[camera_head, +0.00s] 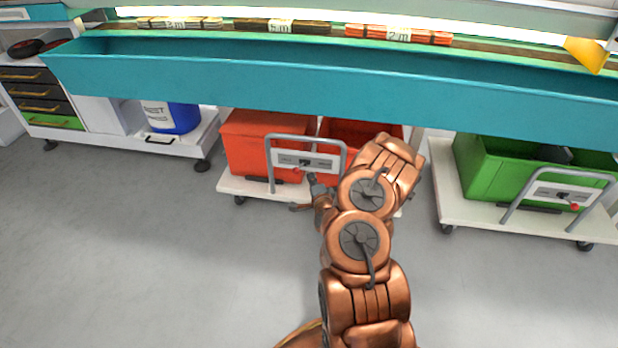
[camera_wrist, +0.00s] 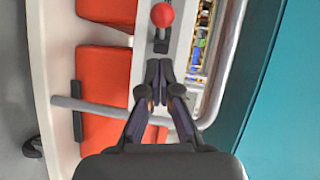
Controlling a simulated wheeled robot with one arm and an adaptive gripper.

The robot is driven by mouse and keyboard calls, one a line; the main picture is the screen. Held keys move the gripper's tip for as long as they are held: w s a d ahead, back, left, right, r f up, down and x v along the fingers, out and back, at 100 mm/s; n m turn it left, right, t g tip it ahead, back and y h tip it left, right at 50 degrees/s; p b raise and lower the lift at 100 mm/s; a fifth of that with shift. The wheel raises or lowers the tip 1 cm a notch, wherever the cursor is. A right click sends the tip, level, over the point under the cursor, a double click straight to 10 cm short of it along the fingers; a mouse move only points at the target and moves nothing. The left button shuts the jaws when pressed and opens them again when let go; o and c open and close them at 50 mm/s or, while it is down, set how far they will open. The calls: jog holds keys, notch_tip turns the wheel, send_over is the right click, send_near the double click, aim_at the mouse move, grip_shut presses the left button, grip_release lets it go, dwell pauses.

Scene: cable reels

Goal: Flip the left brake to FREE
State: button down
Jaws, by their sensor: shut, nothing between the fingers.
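The left cart's brake sits on a pale plate (camera_head: 322,161) on its grey handle, in front of red bins. In the wrist view, the brake lever (camera_wrist: 161,43) is a dark arm with a red ball knob (camera_wrist: 162,15) at the top of the picture. My gripper (camera_wrist: 160,72) is shut and empty, its fingertips just below the lever's dark base in that picture. I cannot tell whether they touch it. In the head view my gripper (camera_head: 313,180) is in front of the plate's lower edge. No FREE marking is readable.
A right cart with a green bin (camera_head: 488,172) has a similar brake plate with a red knob (camera_head: 574,207). A teal trough (camera_head: 330,85) spans above the carts. A grey handle tube (camera_wrist: 225,75) runs close to my fingers. The grey floor (camera_head: 150,260) is clear.

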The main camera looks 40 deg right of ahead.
jog(key=a+p+v, duration=0.2)
jog(key=p+v, duration=0.1)
jog(key=v, duration=0.8)
jog(key=shift+w, duration=0.2)
jog(key=shift+r, duration=0.1)
jog(key=w+a+r+n+g+y+p, duration=0.3)
jog(key=w+a+r+n+y+p, duration=0.3)
jog(key=a+r+n, duration=0.25)
jog(key=s+a+r+n+g+y+p, duration=0.1)
jog(key=s+a+r+n+g+p, duration=0.2)
jog(key=r, duration=0.4)
jog(key=s+a+r+n+g+p, duration=0.1)
jog(key=a+r+n+p, duration=0.1)
jog(key=r+p, duration=0.35)
jog(key=s+a+r+n+g+p, duration=0.2)
jog(key=s+a+r+g+p, duration=0.1)
jog(key=s+r, duration=0.8)
jog(key=s+a+r+n+g+p, duration=0.2)
jog(key=s+a+r+p, duration=0.3)
jog(key=s+r, duration=0.7)
jog(key=s+a+r+n+g+h+p, duration=0.1)
jog(key=s+a+r+n+g+p, duration=0.2)
jog(key=s+r+p, duration=0.4)
jog(key=s+a+r+g, duration=0.1)
jog(key=s+r+g, duration=0.1)
jog(key=s+r, duration=0.3)
notch_tip(320, 180, up, 4)
jog(key=shift+r, duration=0.1)
